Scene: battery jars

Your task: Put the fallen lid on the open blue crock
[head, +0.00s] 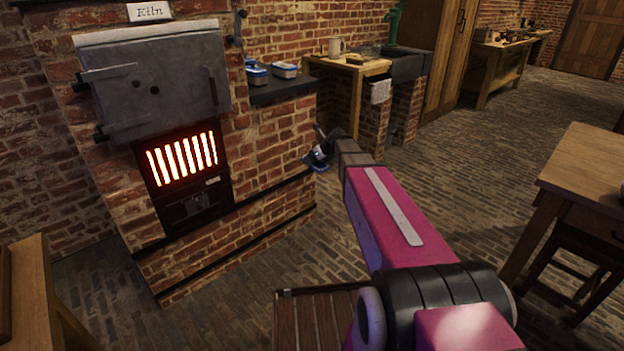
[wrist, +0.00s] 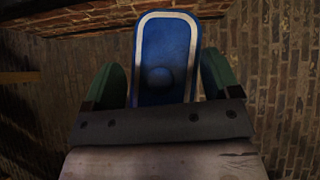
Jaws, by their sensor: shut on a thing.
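A blue lid (wrist: 165,45) with a pale rim and a round knob fills the middle of the wrist view. My gripper (wrist: 163,78) is shut on it, with a green finger at each side. In the head view my gripper (head: 321,152) is in front of the brick kiln's right corner, with a bit of blue showing at its tip. Two small blue-and-white crocks (head: 257,76) (head: 285,70) stand on the dark ledge, above and to the left of my gripper. They are too small for me to tell which is open.
The kiln (head: 160,85) has glowing bars at left. The dark ledge (head: 290,90) projects from its right side. A wooden stand with a mug (head: 336,46) and a sink are behind. A wooden table (head: 590,165) stands at right. The brick floor between is clear.

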